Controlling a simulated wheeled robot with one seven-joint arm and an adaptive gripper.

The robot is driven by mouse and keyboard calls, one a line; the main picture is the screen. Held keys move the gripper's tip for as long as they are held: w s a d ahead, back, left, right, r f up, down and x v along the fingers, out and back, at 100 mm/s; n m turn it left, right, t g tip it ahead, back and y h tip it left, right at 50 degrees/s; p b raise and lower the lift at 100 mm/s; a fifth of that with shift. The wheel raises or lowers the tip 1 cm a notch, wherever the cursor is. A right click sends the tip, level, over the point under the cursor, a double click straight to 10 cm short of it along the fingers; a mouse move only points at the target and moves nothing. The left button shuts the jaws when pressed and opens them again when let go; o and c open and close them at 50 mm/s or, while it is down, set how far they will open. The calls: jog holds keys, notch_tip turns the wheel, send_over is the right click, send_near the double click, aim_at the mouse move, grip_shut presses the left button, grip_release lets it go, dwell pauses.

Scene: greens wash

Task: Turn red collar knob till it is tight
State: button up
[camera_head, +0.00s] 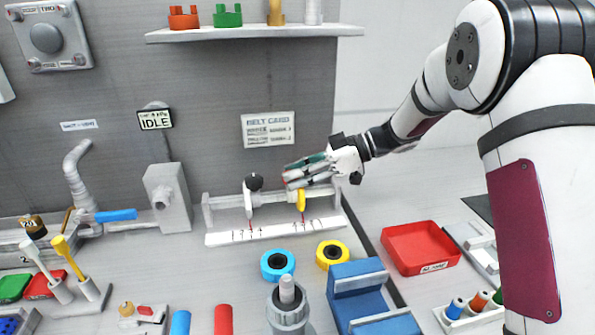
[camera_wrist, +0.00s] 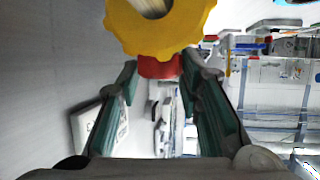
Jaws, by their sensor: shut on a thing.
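The red collar knob (camera_wrist: 160,68) sits on the yellow collar (camera_wrist: 160,38) in the wrist view, between my fingertips. In the head view the yellow collar (camera_head: 301,201) is on the right part of a rail above a white marked scale (camera_head: 272,233). My gripper (camera_head: 292,174) reaches in from the right, just above that collar, and mostly hides the knob there. In the wrist view my gripper (camera_wrist: 160,76) is shut on the red knob, a finger on each side. A white collar with a black knob (camera_head: 253,183) is further left on the rail.
A display reading IDLE (camera_head: 156,120) and a card (camera_head: 268,130) are behind the rail. A blue ring (camera_head: 277,265), a yellow ring (camera_head: 332,255) and a blue stand (camera_head: 358,285) are in front. A red tray (camera_head: 421,250) lies right. A shelf (camera_head: 255,34) hangs above.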

jog(key=o, duration=1.2)
jog(key=shift+c, duration=0.2)
jog(key=v, duration=1.2)
jog(key=shift+a+r, duration=0.1)
jog(key=shift+a, duration=0.05)
